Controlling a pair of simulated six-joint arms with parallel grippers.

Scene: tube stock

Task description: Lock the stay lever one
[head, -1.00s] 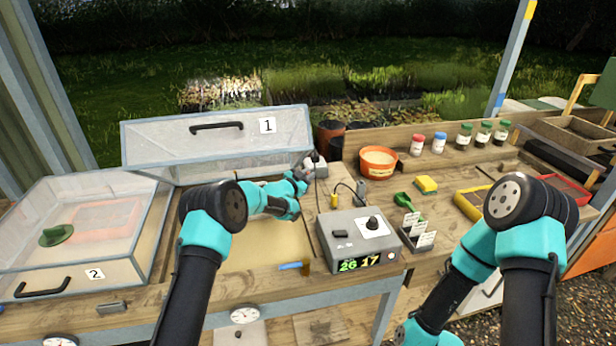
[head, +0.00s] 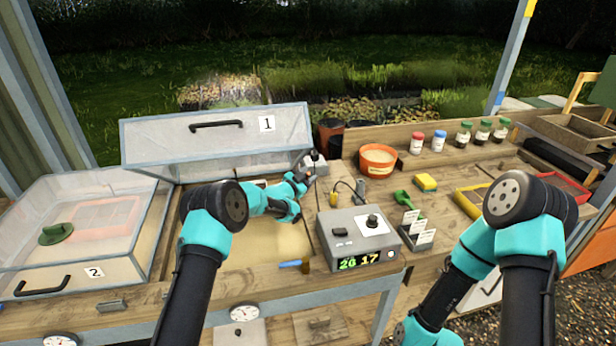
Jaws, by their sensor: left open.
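The lid marked 1 (head: 170,141) of the left-centre frame stands raised, with a black handle on its face. At its right end is a small pale block (head: 318,168) with a dark knob (head: 314,155), which looks like stay lever one. My left gripper (head: 306,174) is open and empty, just left of and below the knob. I cannot tell whether it touches the lever, and its fingers hide part of the block. My right arm shows at the right, but its gripper is out of view.
A grey control box (head: 345,250) with a lit display stands right of the open frame. A blue-handled tool (head: 290,264) lies at the front edge. The closed lid marked 2 (head: 120,220) is at the left. An orange pot (head: 378,160) stands behind the box.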

